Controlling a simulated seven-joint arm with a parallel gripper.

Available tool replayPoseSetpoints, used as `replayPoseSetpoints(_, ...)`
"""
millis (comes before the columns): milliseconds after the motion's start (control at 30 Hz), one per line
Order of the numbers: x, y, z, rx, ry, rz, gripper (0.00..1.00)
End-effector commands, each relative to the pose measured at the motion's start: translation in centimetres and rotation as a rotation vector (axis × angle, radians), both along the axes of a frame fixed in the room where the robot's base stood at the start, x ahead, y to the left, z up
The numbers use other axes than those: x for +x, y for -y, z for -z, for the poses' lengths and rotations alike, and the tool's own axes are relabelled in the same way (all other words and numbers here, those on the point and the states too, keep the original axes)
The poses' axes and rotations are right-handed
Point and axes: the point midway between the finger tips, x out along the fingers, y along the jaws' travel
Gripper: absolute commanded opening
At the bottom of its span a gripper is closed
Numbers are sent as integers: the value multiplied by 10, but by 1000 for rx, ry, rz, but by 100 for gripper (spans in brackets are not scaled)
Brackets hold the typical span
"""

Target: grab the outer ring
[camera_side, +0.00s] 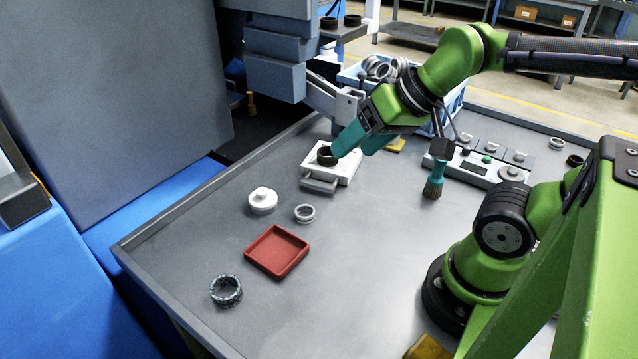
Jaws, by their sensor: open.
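A dark ring (326,157) sits on a white block-shaped fixture (345,172) near the middle of the table. My gripper (341,145) has teal fingers that reach down from the upper right to this ring. The fingertips are at its right edge and hide part of it; I cannot tell whether they touch it. The gripper is open. A small silver ring (304,213) lies on the table below the fixture, and a mottled dark ring (226,291) lies near the front left. Which ring is the outer ring is not marked.
A red tray (274,251) and a white round lidded part (262,201) stand on the left of the table. A control box (487,162) and a teal-handled brush (435,178) are at right. A blue crate of rings (446,105) is behind.

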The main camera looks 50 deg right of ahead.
Motion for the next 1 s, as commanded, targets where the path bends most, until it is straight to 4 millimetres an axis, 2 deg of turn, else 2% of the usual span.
replayPoseSetpoints(100, 0, 0, 0, 0, 0, 0, 64)
replayPoseSetpoints(300, 0, 0, 0, 0, 0, 0, 90)
replayPoseSetpoints(533, 0, 0, 0, -1, 0, -1, 90)
replayPoseSetpoints(633, 0, -6, 5, 0, -23, -27, 90)
replayPoseSetpoints(767, 12, -25, 16, -13, -99, -104, 90)
replayPoseSetpoints(867, 31, -48, 20, -45, -177, -197, 90)
replayPoseSetpoints(1000, 61, -89, 28, -110, -286, -336, 90)
